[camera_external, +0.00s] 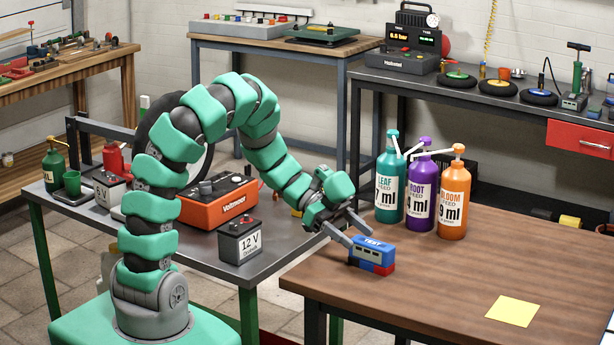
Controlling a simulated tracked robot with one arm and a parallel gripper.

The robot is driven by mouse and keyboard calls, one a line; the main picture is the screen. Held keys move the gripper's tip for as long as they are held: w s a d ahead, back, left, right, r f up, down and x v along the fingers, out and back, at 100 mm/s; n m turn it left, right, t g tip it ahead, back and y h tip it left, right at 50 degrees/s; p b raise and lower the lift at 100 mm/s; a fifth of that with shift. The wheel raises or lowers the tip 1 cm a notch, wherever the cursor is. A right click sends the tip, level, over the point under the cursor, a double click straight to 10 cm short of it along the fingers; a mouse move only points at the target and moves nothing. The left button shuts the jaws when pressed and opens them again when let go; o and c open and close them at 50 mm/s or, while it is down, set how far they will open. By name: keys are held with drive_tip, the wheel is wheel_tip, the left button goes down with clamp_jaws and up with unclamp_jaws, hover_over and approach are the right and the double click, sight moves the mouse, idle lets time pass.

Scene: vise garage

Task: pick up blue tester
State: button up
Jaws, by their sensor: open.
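The blue tester (373,253) is a small box with a blue top marked TEST and a red part at its lower right. It sits on the brown wooden table near its left end. My gripper (345,233) is open, just above and to the left of the tester. Its two grey fingers point down toward the tester, one close to its left end and one by its top back edge. I cannot tell whether a finger touches it.
Teal, purple and orange pump bottles (421,190) stand behind the tester. A yellow note (512,311) lies on the brown table (440,290) at right. A 12 V battery (240,241) and an orange Voltmeer box (219,202) stand on the grey table. The brown table's front middle is clear.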

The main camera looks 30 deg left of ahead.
sight(364, 240)
drive_tip(key=shift+b+x, duration=0.95)
drive_tip(key=shift+x, duration=1.95)
drive_tip(key=shift+w+d+r, duration=0.1)
drive_tip(key=shift+w+r, duration=0.05)
drive_tip(key=c, duration=1.2)
